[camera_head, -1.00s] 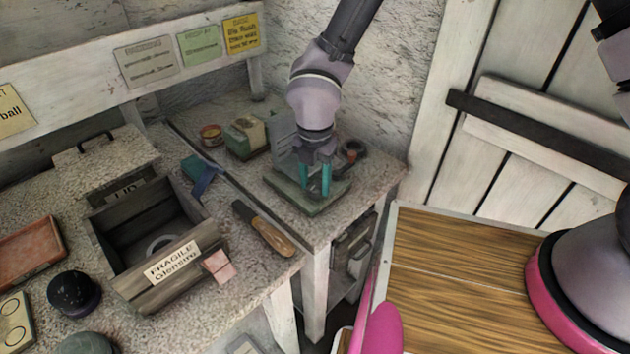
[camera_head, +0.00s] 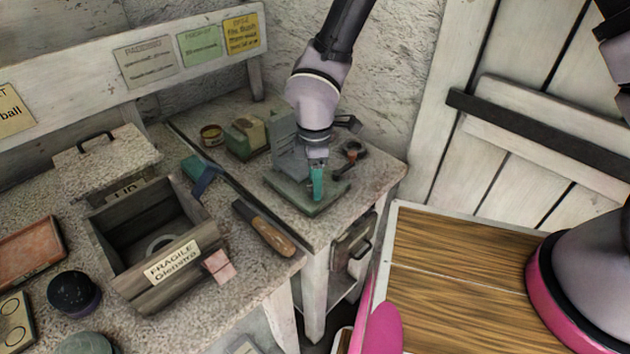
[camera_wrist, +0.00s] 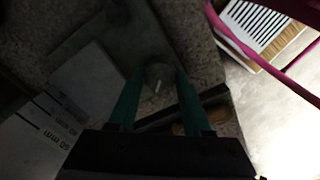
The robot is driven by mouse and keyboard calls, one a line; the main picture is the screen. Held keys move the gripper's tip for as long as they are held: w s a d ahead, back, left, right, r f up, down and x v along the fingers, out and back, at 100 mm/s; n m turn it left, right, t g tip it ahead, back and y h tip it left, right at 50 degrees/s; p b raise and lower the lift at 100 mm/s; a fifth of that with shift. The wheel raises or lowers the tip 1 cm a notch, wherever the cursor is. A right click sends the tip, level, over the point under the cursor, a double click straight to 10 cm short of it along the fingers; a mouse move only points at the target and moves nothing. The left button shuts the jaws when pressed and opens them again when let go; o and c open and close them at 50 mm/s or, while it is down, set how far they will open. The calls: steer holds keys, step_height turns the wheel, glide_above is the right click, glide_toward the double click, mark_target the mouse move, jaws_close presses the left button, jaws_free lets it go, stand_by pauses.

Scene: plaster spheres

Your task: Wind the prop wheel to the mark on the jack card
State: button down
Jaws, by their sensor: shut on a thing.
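My gripper (camera_head: 317,184) points down over a green-grey base plate (camera_head: 292,202) on the right-hand bench. In the wrist view its two teal fingers (camera_wrist: 159,76) are shut on a small round dark knob, apparently the prop wheel (camera_wrist: 158,71), with a short pale mark on its top. In the head view the fingers hide the wheel. A grey upright block (camera_head: 287,160) stands on the plate beside the fingers. Yellow (camera_head: 241,34), green (camera_head: 199,45) and grey (camera_head: 146,62) cards hang on the rail behind; their small writing is too blurred to tell which is the jack card.
A green box (camera_head: 247,138), a small round tin (camera_head: 211,135) and a dark ring-shaped tool (camera_head: 353,152) lie near the plate. A wooden-handled tool (camera_head: 264,228) and an open wooden box (camera_head: 150,225) are at left. Pale panels with printed markings (camera_wrist: 45,122) show in the wrist view.

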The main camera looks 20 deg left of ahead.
steer(key=m, duration=0.5)
steer(key=shift+m, duration=0.3)
steer(key=m, duration=1.2)
steer(key=shift+m, duration=0.3)
steer(key=m, duration=1)
steer(key=shift+m, duration=0.4)
steer(key=m, duration=0.5)
steer(key=shift+m, duration=0.3)
steer(key=m, duration=1)
steer(key=shift+m, duration=0.3)
